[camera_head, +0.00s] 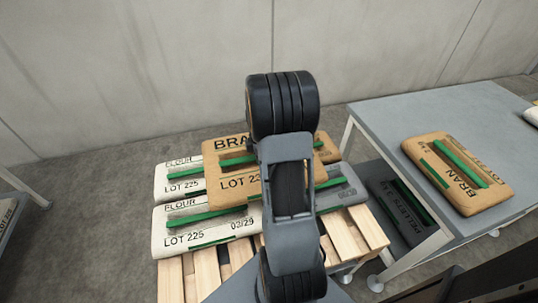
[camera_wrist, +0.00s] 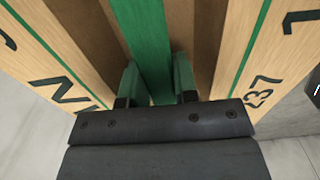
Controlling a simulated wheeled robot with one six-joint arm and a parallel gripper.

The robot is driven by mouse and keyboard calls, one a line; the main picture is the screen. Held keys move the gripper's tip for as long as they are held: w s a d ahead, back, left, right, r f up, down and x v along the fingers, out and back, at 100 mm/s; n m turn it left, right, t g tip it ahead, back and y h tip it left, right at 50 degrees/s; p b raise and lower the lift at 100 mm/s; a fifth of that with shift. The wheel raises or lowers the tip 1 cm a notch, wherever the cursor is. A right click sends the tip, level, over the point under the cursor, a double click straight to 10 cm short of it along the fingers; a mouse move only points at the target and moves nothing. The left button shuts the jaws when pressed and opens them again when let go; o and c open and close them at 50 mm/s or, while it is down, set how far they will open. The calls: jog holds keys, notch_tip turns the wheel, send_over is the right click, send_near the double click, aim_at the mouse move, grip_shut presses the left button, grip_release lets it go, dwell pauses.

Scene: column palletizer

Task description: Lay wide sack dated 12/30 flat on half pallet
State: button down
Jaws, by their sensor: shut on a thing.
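A brown sack marked BRAN (camera_head: 228,163), with a LOT line and a green handle bar, is over the stack on the wooden half pallet (camera_head: 207,272). My arm hides its middle and its date. In the wrist view, my gripper (camera_wrist: 156,82) is shut on the green bar of a brown sack (camera_wrist: 232,75), with parts of large black letters on both sides. The fingers are hidden behind my arm in the head view. I cannot tell whether the sack touches the sacks below.
White FLOUR sacks (camera_head: 180,236) and a grey sack (camera_head: 345,190) lie on the pallet. At right, another BRAN sack (camera_head: 455,195) lies on a grey table (camera_head: 395,120), with a dark PELLETS sack (camera_head: 400,212) on a lower shelf. A concrete wall (camera_head: 150,60) stands behind.

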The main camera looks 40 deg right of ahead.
jog(key=shift+w+a+f, duration=0.25)
jog(key=shift+w+f, duration=0.5)
jog(key=shift+w, duration=0.15)
jog(key=shift+w+a+f+b, duration=0.15)
jog(key=shift+w+f+b, duration=0.15)
jog(key=shift+f, duration=0.1)
jog(key=shift+w+f+b, duration=0.1)
jog(key=shift+f+b, duration=0.2)
jog(key=shift+f, duration=1.25)
jog(key=shift+f+b, duration=0.4)
jog(key=shift+f, duration=0.25)
